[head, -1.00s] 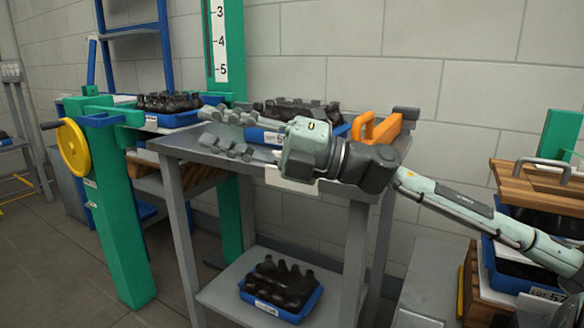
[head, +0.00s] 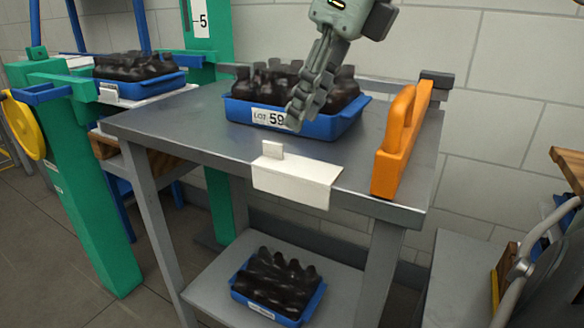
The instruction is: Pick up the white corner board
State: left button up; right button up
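The white corner board (head: 292,184) sits on the front edge of the grey metal table. Its broad face hangs over the edge, and a small upright tab stands at its left end. My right gripper (head: 297,122) points down from the top of the head view. Its fingertips appear above and behind the board, in front of the blue crate, with a visible gap to the board. The fingers line up one behind the other, so their opening is hidden. No object shows clearly between them. My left gripper is not in view.
A blue crate of dark bottles (head: 236,108), labelled 59, stands behind the board. An orange handled block (head: 396,145) stands to the right. Another bottle crate (head: 277,285) is on the lower shelf. The tabletop (head: 175,130) is clear at left.

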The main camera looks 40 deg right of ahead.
aim_at(286, 161)
jog(key=x, duration=0.5)
jog(key=shift+w+a+f, duration=0.2)
jog(key=shift+w+a, duration=0.2)
jog(key=shift+a, duration=0.05)
grip_shut()
